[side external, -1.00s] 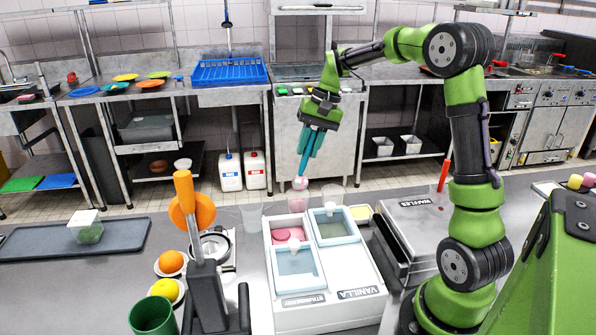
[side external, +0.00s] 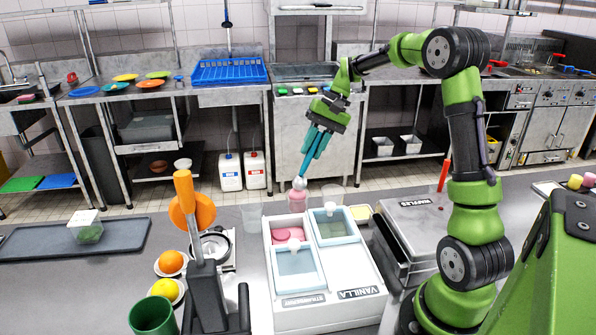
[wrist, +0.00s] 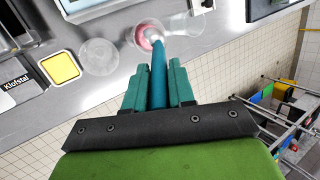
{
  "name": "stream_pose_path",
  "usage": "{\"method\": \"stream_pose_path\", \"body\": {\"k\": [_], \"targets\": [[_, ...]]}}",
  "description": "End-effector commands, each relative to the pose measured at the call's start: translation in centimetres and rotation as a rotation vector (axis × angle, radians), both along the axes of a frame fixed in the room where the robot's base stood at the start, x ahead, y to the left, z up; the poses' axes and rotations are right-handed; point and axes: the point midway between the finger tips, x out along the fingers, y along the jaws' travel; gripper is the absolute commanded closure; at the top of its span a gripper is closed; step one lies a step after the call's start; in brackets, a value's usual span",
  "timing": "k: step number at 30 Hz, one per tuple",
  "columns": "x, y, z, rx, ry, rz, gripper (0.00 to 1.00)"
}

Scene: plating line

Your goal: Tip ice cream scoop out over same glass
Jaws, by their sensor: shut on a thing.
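My gripper (side external: 318,139) is shut on the teal handle of the ice cream scoop (side external: 302,172), which points down and to the left. The scoop's head (side external: 299,183) is at the mouth of a clear glass (side external: 297,202) with pink ice cream in it, behind the ice cream tubs. In the wrist view the teal handle (wrist: 158,85) lies between my gripper's fingers (wrist: 158,92), and its tip meets the glass with the pink content (wrist: 146,36). Whether the scoop's bowl holds anything cannot be told.
Empty clear glasses stand left (side external: 252,215) and right (side external: 333,196) of that glass. The white box with strawberry and vanilla tubs (side external: 330,300) is in front. The waffle maker (side external: 418,213) stands to the right, the orange-handled press (side external: 190,210) to the left.

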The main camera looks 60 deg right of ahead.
Motion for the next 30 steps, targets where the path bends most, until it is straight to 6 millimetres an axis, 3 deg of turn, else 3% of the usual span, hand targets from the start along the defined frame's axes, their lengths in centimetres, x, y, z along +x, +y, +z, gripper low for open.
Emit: {"method": "stream_pose_path", "body": {"k": [17,30], "targets": [[0.0,0.0,0.2,-0.001,-0.001,0.000,1.00],[0.0,0.0,3.5,-0.002,-0.003,-0.001,1.00]]}}
